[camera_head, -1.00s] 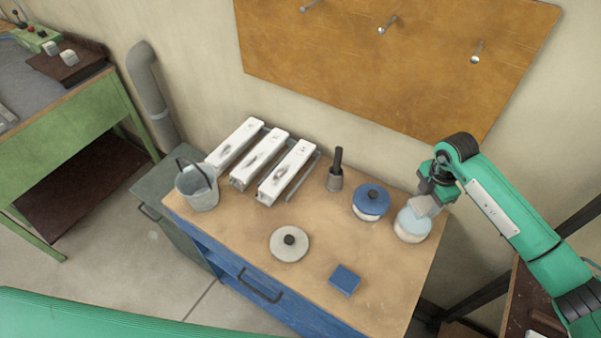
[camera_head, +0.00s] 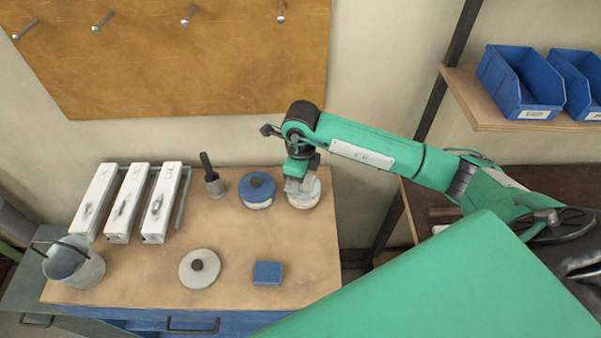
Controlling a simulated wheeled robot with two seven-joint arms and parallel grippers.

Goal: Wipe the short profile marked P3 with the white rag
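Three white profiles lie side by side at the left of the bench: the left one (camera_head: 95,203), the middle one (camera_head: 127,205) and the right one (camera_head: 161,205). Each has a dark smudge on top. I cannot read their markings, so I cannot tell which is P3. My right gripper (camera_head: 298,186) points down at the mouth of a round open tub (camera_head: 305,203) with pale blue inside. The fingertips are small and partly merge with the tub, so their opening is unclear. I cannot make out a white rag. My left gripper is out of view.
A blue-lidded tub (camera_head: 257,192) stands left of the open tub. Blue bins (camera_head: 522,85) sit on a shelf.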

